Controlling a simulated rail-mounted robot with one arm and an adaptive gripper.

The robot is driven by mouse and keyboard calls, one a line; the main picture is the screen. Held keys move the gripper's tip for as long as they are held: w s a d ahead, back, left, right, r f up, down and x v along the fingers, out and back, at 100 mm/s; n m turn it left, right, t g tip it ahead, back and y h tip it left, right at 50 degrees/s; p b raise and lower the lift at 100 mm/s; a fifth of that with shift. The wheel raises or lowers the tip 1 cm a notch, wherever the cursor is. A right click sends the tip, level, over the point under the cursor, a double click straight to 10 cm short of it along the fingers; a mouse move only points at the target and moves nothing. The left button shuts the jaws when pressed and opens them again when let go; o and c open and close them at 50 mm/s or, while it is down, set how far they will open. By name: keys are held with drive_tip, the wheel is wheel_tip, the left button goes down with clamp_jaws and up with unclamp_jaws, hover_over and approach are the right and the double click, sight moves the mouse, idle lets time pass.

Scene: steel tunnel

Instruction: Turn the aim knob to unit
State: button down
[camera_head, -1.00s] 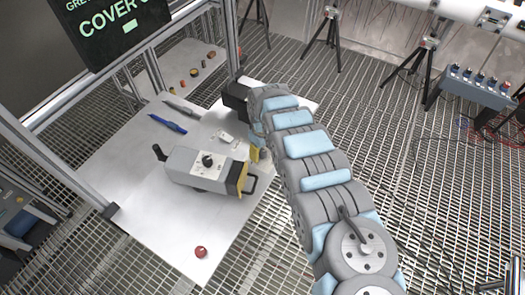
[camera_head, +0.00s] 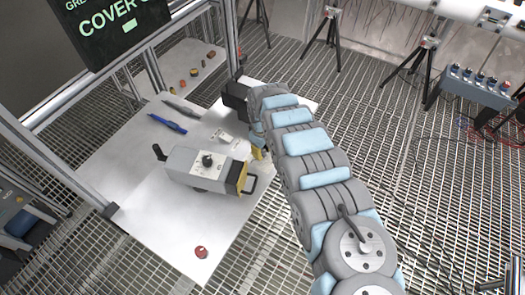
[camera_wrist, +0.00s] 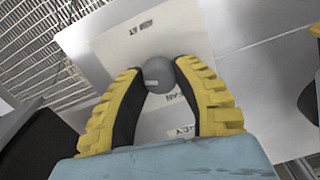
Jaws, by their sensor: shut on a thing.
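In the wrist view the round grey aim knob (camera_wrist: 160,74) stands on a pale panel (camera_wrist: 113,52). A label at the panel's top seems to read "AIM AT". A short white mark on the knob lies toward its left. Two lower labels are partly hidden by the knob and fingers, so I cannot read them fully. My gripper (camera_wrist: 158,76), with yellow and black fingers, is shut on the knob, one finger on each side. In the head view my gripper (camera_head: 258,153) is mostly hidden behind my arm, beside a small white plate (camera_head: 224,138).
A grey device (camera_head: 192,166) with a black knob and yellow end lies on the white table (camera_head: 155,235), close to my gripper. A blue pen-like tool (camera_head: 167,123) and a red button (camera_head: 201,252) are also there. A metal frame post (camera_head: 50,160) stands at the left.

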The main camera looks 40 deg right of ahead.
drive_tip(key=n, duration=1.1)
drive_tip(key=shift+n, duration=0.3)
drive_tip(key=n+b, duration=0.1)
drive_tip(key=n, duration=0.4)
drive_tip(key=n+b, duration=0.1)
drive_tip(key=n, duration=0.5)
idle(0.4)
drive_tip(key=c, duration=0.7)
unclamp_jaws()
